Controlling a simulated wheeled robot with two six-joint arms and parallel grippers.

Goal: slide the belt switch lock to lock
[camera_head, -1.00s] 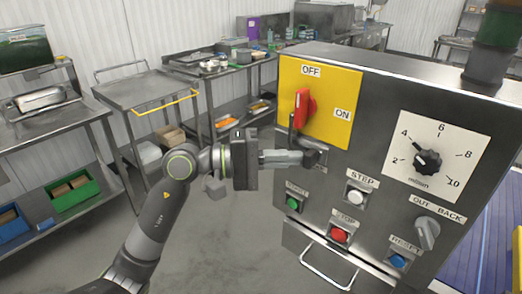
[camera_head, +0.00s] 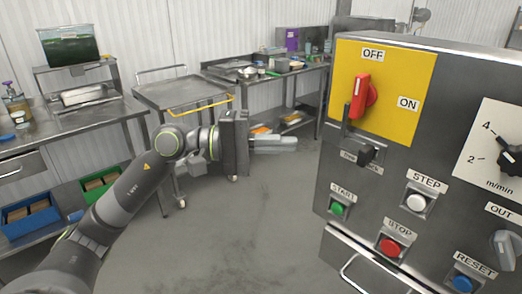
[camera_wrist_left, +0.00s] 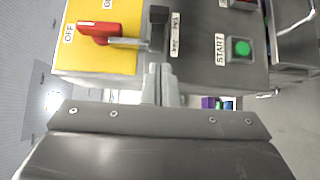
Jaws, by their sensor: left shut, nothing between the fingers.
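The belt switch lock has a dark knob (camera_head: 366,154) below the yellow plate (camera_head: 400,112) on the control box. A grey pin (camera_head: 345,116) stands upright left of the knob, its upper end close to the red switch handle (camera_head: 361,96). The handle stands nearly upright below OFF. In the left wrist view the knob (camera_wrist_left: 158,14), pin (camera_wrist_left: 128,42) and red handle (camera_wrist_left: 98,31) show beyond the fingers. My left gripper (camera_head: 296,144) is shut and empty, left of the box and apart from the knob. The lock's label is too small to read. My right gripper is out of view.
Below the lock are the START (camera_head: 337,208), STEP (camera_head: 416,202), STOP (camera_head: 391,246) and RESET (camera_head: 462,283) buttons. A steel cart (camera_head: 180,92) and a side bench (camera_head: 75,125) stand behind my left arm. The floor (camera_head: 270,225) left of the box is clear.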

